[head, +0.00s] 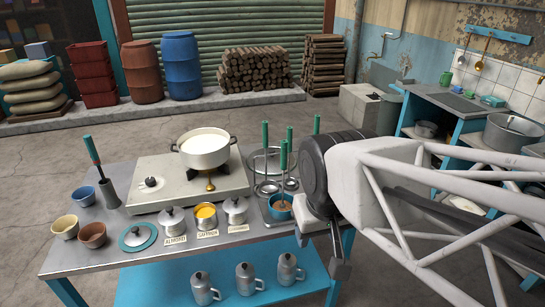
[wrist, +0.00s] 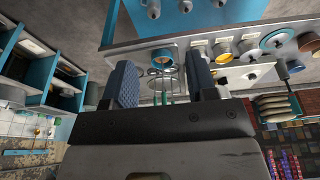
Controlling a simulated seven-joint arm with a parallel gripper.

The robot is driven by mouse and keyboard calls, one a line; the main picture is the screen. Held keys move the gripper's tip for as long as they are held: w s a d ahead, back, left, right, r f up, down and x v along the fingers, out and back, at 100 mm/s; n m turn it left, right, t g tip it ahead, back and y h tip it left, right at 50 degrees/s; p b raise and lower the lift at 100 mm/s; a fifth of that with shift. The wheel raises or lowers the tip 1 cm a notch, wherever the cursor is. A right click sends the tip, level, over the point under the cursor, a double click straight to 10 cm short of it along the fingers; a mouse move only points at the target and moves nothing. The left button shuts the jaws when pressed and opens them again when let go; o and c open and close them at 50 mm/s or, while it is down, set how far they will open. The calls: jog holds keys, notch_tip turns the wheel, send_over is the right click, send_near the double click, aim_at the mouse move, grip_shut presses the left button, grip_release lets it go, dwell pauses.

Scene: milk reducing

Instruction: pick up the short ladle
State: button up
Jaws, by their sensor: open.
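Several green-handled ladles stand at the right end of the metal table in the head view. One ladle (head: 265,146) and another (head: 290,150) have round metal bowls low by a rack. A third ladle (head: 283,158) stands over a blue bowl (head: 280,212) with brown contents. I cannot tell for sure which is the short ladle. My gripper (head: 320,252) is open and empty, right of the blue bowl at the table's front right corner. In the wrist view my gripper (wrist: 161,65) has its fingers apart, with the blue bowl (wrist: 162,59) and ladle bowls seen beyond, between them.
A white pot of milk (head: 204,150) sits on the stove (head: 150,168), left of the ladles. Lidded tins (head: 173,220), an open saffron tin (head: 205,216) and small bowls (head: 92,234) line the front. Metal jugs (head: 245,280) stand on the blue lower shelf.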

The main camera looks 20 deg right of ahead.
jog(key=w+d+f+t, duration=0.2)
jog(key=w+d+t, duration=0.15)
jog(key=w, duration=0.65)
jog(key=w+d+f+t+h, duration=0.15)
jog(key=w+d, duration=0.25)
jog(key=w, duration=0.7)
jog(key=w+d+f+t, duration=0.3)
jog(key=w, duration=0.7)
jog(key=n+t+y, duration=0.1)
jog(key=t+y, duration=0.1)
jog(key=t, duration=0.1)
send_near(291, 136)
jog(key=f+t+y, duration=0.1)
jog(key=w+f+n+t+y, duration=0.1)
jog(key=w+f+t+y, duration=0.1)
jog(key=f, duration=0.1)
jog(key=shift+w+d+t, duration=0.25)
jog(key=shift+d+t, duration=0.15)
jog(key=shift+w, duration=0.1)
jog(key=shift+w+a+r, duration=0.1)
jog(key=shift+w+a, duration=0.1)
jog(key=shift+w, duration=1)
jog(key=shift+w+a+r, duration=0.1)
jog(key=shift+w+a, duration=0.1)
jog(key=shift+w, duration=1.1)
jog(key=shift+w+a, duration=0.2)
jog(key=shift+w, duration=1.05)
